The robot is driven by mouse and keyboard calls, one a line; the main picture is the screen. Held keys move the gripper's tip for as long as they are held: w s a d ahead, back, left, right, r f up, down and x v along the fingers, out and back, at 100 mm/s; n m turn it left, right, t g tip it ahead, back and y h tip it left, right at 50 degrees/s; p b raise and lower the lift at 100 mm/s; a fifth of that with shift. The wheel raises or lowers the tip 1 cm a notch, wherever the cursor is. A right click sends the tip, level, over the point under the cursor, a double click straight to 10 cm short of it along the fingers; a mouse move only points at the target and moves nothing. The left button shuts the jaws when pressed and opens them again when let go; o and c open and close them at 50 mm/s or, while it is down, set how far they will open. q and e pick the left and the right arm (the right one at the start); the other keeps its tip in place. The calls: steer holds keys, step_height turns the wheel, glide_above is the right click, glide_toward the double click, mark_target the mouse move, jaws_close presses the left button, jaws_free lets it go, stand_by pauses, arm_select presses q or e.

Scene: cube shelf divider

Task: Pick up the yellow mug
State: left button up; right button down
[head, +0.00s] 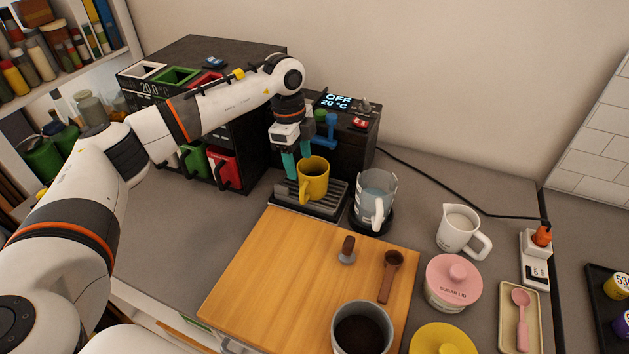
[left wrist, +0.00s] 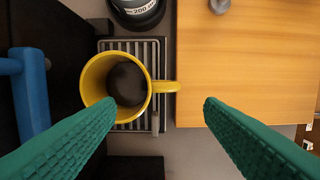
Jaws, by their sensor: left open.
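The yellow mug (head: 314,180) stands upright on the drip tray of the black coffee machine in the head view. Dark contents or a dark inside shows through its top. In the left wrist view the mug (left wrist: 88,84) is seen from above, its handle (left wrist: 165,87) pointing right, toward the wooden board. I cannot tell whether either finger touches the mug. My right gripper is not in view.
The coffee machine (head: 350,140) with a blue lever (head: 325,137) stands close behind the mug. A glass jug (head: 373,198) is just right of the drip tray (head: 337,203). A wooden board (head: 290,265) lies in front. A black capsule cabinet (head: 262,105) stands left.

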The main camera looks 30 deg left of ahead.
mark_target(304, 190)
arm_select(q)
steer(key=f+p, duration=0.1)
steer(key=f, duration=0.2)
steer(key=d+f+p, duration=0.1)
steer(key=f, duration=0.2)
steer(key=f+p, duration=0.2)
steer(key=f, duration=0.1)
steer(key=shift+s+d+f, duration=0.1)
steer(key=shift+s+d, duration=0.15)
steer(key=shift+s, duration=0.15)
steer(key=shift+f, duration=0.25)
steer(key=c, duration=1.1)
steer(key=shift+w+r, duration=0.1)
steer(key=shift+w, duration=0.05)
steer(key=shift+c, duration=0.4)
steer(key=shift+r, duration=0.1)
